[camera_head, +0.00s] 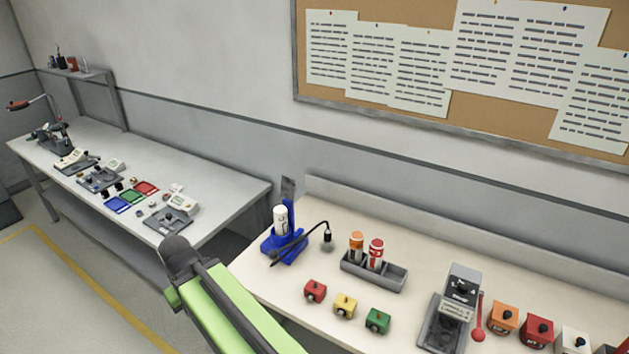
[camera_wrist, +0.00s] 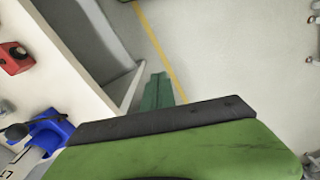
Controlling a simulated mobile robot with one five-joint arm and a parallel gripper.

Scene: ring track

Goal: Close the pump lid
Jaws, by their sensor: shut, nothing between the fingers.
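A blue stand (camera_head: 283,245) holding a white bottle (camera_head: 281,218) stands at the left end of the near bench, with a dark hose curving to its right. A small grey plate (camera_head: 289,188) stands upright behind it. I cannot tell for certain which part is the pump lid. The blue stand also shows at the lower left of the wrist view (camera_wrist: 52,130). My gripper's dark green fingers (camera_wrist: 157,91) are shut and empty, over the gap beside the bench, apart from the stand. In the head view my arm hides the gripper.
The near bench holds red, yellow and green blocks (camera_head: 345,305), a grey rack (camera_head: 374,273) with two bottles, and a grey machine (camera_head: 457,295). Several coloured boxes stand at the right. Another bench (camera_head: 225,185) with devices is at the left. Floor lies between them.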

